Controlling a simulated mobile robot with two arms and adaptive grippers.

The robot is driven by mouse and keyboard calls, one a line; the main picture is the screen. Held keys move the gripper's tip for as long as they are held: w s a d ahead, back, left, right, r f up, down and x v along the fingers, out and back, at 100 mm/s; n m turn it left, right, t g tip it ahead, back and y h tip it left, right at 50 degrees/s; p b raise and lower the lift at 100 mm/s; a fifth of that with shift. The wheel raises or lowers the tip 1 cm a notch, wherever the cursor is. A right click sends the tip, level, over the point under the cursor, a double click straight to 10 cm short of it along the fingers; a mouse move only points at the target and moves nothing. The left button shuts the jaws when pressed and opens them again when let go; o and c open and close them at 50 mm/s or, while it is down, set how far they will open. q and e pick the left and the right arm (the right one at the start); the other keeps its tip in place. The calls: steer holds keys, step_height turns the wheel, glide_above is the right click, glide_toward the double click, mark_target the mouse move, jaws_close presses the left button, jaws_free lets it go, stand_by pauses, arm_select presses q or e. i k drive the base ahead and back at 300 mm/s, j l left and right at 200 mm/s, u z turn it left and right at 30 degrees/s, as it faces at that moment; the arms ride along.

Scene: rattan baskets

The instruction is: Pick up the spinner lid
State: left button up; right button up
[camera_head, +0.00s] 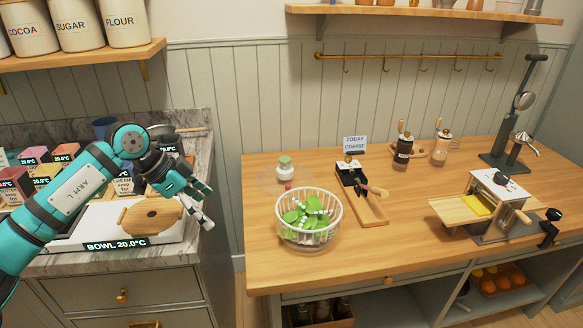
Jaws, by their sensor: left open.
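My left gripper (203,210) is open and empty, above the right edge of the stone counter on the left. A round wooden lid-like disc (152,218) with a small raised part lies on the white scale labelled "BOWL 20.0°C", just left of and below my gripper; it may be the spinner lid, but I cannot tell for sure. A white slatted spinner basket (309,243) stands uncovered on the wooden table, well to the right of my gripper, with green leaves (306,215) inside. My right gripper is not in view.
The wooden table (400,245) holds a small jar (285,168), a black-and-wood grater box (362,195), two mills (403,150) and a pasta machine (497,205). Several labelled boxes (35,158) stand behind my left arm. A gap separates counter and table.

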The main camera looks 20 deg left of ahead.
mark_target(271, 177)
steer(key=i, duration=1.25)
